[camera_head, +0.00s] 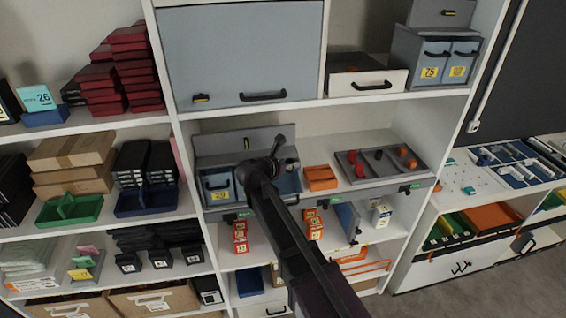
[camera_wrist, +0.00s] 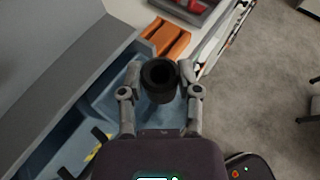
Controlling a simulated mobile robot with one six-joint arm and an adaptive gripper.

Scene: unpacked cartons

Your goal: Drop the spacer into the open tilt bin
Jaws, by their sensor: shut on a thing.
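The spacer (camera_wrist: 158,82) is a short black ring with a round hole, seen from above in the wrist view. My gripper (camera_wrist: 160,72) is shut on it, with a grey finger on each side. In the head view my gripper (camera_head: 284,163) is at the middle shelf, over the right part of the blue bin unit. The open tilt bin (camera_head: 291,186) is tipped forward there, partly hidden by my arm. Its blue inside (camera_wrist: 112,82) lies below and left of the spacer in the wrist view. The spacer appears above the bin's right end, apart from it.
A closed bin (camera_head: 217,187) with a yellow label stands left of the open one. A grey panel (camera_head: 235,145) rises behind both. An orange tray (camera_head: 320,178) and a grey tray (camera_head: 350,178) with red and dark parts sit to the right.

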